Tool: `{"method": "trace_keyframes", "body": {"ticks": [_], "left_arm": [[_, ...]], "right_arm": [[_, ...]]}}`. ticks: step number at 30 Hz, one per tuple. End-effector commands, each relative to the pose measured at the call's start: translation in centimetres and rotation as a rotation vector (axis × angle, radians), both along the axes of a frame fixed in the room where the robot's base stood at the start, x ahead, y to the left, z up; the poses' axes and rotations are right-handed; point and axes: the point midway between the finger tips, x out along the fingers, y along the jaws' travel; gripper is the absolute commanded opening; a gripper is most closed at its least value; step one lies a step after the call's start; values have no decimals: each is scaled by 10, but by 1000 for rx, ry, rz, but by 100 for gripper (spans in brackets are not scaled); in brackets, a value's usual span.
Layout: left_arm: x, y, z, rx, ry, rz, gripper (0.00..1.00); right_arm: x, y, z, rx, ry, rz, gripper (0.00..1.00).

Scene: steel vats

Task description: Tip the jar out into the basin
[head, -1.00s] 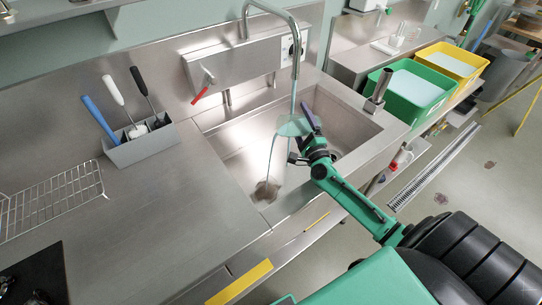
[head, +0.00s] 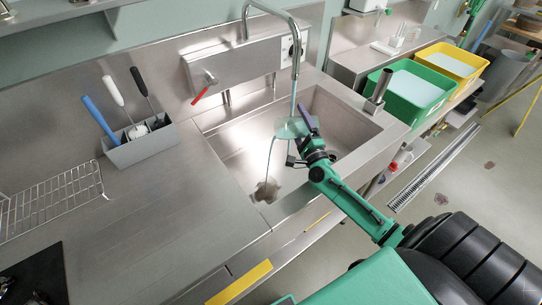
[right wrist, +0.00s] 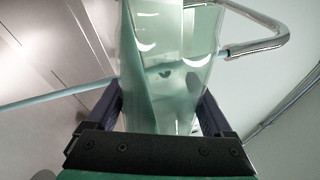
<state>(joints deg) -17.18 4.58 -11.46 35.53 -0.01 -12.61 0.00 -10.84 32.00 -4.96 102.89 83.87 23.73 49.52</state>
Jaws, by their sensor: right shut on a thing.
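The jar is clear and pale green-blue (head: 287,128), and it is tilted over the basin. My right gripper (head: 304,136) is shut on it; in the right wrist view the jar (right wrist: 165,60) sits between the two dark fingers (right wrist: 160,112). The steel basin (head: 345,125) lies below. A thin pale stream runs from the jar's left side down to a brownish patch (head: 265,190) on the basin floor. A pale blue stream from the tap (head: 293,90) comes down onto the jar. How much is left inside is hard to tell. My left gripper is out of view.
A tool holder (head: 140,143) with several handled tools stands on the counter left of the basin, and a wire rack (head: 50,200) lies further left. A green bin (head: 420,112) and a yellow bin (head: 483,70) stand to the right. The counter between is clear.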

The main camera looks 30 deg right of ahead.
Motion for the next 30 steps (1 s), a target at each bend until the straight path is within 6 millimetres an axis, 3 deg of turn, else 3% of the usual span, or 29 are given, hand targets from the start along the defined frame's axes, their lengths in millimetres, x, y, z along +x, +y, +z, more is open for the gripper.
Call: {"method": "trace_keyframes", "body": {"ticks": [30], "left_arm": [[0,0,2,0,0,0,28]], "right_arm": [[1,8,-1,-101,8,0,16]]}}
